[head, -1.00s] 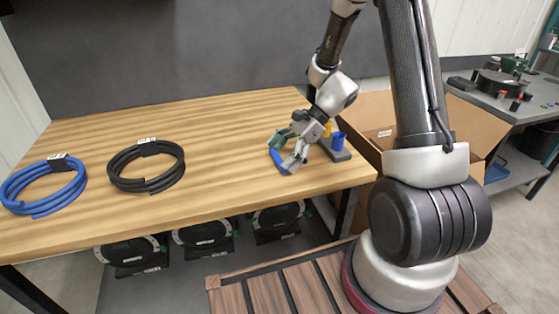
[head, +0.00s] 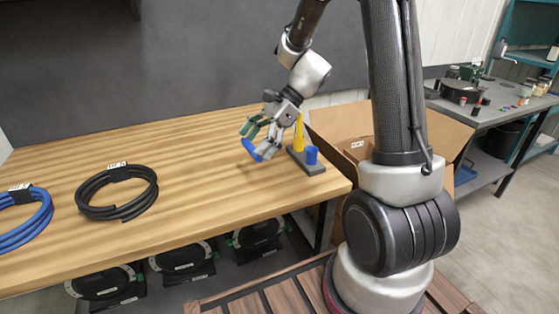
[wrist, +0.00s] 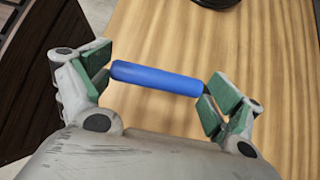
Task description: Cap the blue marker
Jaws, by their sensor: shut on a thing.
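The blue marker (head: 250,149) is held by my gripper (head: 258,142) above the wooden table, left of a small grey stand (head: 308,168). In the wrist view, the marker (wrist: 157,79) lies across between the green finger pads, one pad at each end. The pads of my gripper (wrist: 157,82) are shut on it, and they hide its ends, so I cannot tell which end is the tip. A blue cup-like piece (head: 311,155), perhaps the cap, stands upright on the grey stand. A yellow upright piece (head: 298,133) stands behind it.
A black cable coil (head: 118,192) and a blue cable coil (head: 24,220) lie on the left of the wooden table (head: 185,160). An open cardboard box (head: 436,128) is right of the table. The tabletop between the black coil and my gripper is clear.

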